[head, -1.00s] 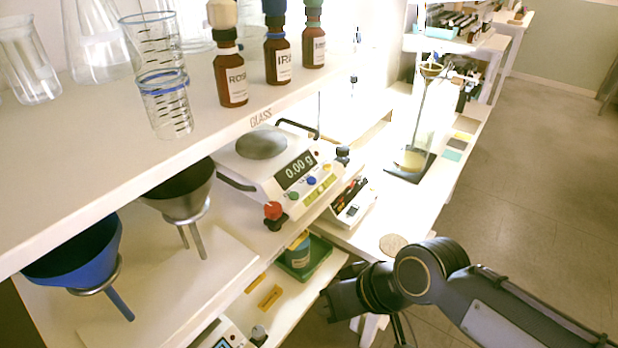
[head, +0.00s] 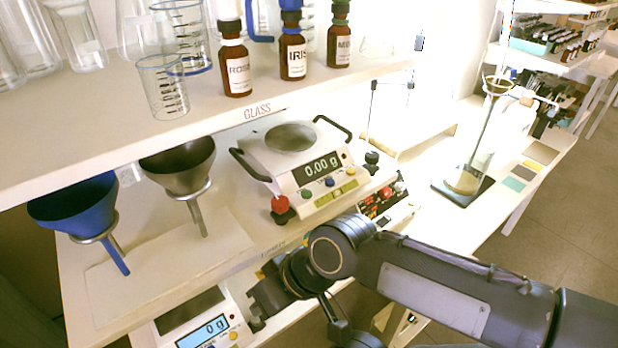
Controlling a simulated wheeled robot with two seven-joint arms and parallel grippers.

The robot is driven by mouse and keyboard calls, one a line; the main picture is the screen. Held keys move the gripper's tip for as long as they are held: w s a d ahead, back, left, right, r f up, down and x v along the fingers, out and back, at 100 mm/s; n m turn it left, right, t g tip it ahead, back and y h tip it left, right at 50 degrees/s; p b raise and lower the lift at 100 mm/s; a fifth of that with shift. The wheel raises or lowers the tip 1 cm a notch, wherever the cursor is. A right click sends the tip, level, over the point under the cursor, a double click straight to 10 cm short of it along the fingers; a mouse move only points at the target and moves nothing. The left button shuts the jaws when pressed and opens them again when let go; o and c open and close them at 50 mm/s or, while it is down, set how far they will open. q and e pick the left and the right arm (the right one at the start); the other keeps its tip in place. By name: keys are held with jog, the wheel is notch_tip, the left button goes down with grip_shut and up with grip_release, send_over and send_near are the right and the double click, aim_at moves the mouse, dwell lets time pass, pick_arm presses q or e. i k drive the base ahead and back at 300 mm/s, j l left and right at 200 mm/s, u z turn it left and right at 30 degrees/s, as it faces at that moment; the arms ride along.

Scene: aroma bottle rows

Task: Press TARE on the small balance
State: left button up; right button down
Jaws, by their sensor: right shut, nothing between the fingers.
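A white balance (head: 290,165) with a round grey pan, two black handles and a display reading 0.00 g stands under the glass shelf. Its front has green, blue and yellow buttons and a yellow-green strip; any lettering is too small to read. A second balance (head: 228,322) with a dark square pan and a blue-lit display reading 0 g stands lower, at the bottom edge, partly cut off. I cannot tell for sure which is the small balance. My right gripper (head: 262,300) is shut and empty, just right of the lower balance in the picture. My left gripper is not in view.
A red knob (head: 281,206) sits at the upper balance's front left corner. Two funnels, blue (head: 75,200) and grey (head: 178,168), hang at left. Labelled bottles (head: 235,70) and beakers fill the shelf above. A stand (head: 465,183) is at right.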

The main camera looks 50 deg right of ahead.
aim_at(330, 183)
jog(key=k+l+u, duration=0.2)
jog(key=k+l, duration=0.15)
jog(key=k, duration=0.15)
jog(key=k+l+u, duration=0.2)
jog(key=k, duration=0.3)
jog(key=k+l+u, duration=0.2)
jog(key=k+l, duration=0.15)
jog(key=k, duration=0.15)
jog(key=l, duration=0.2)
jog(key=i+l, duration=0.2)
jog(key=i, duration=0.05)
